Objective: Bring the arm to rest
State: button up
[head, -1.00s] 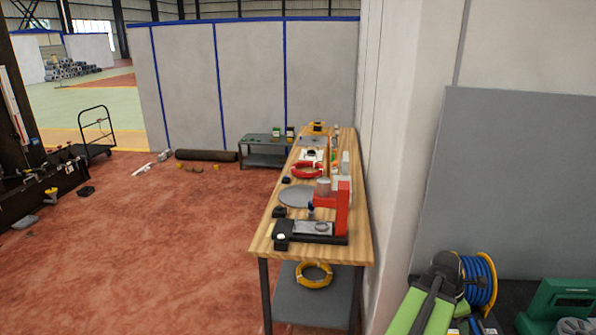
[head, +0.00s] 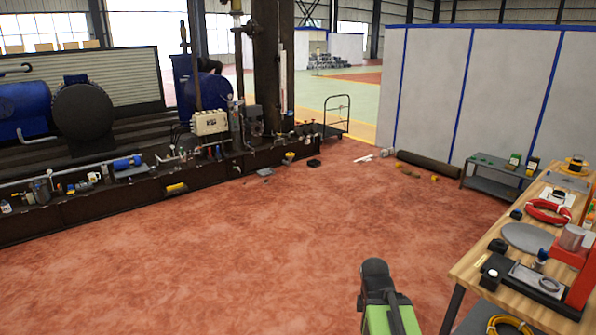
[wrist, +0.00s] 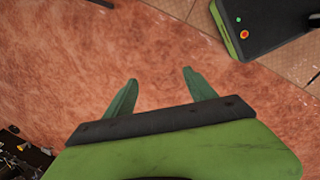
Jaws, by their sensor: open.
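My arm shows at the bottom of the head view, with a green link and a dark joint, over the red floor. The jaws themselves cannot be made out there. In the wrist view my gripper (wrist: 160,78) has its two green fingers spread apart with nothing between them. Bare reddish floor (wrist: 155,45) lies beyond the fingertips.
A wooden workbench (head: 465,274) with a red press (head: 580,262), a grey disc (head: 527,238) and red cable coil (head: 549,211) stands at right. Dark machinery with a blue tank (head: 20,108) lines the left. A hand cart (head: 335,118) stands behind. The middle floor is clear.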

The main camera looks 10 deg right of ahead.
jog(key=s+a+m+g+y, duration=0.1)
jog(key=s+a+m, duration=0.1)
jog(key=a+m, duration=1)
jog(key=shift+f+m+y, duration=0.3)
jog(key=shift+f+m, duration=0.05)
jog(key=shift+m, duration=0.65)
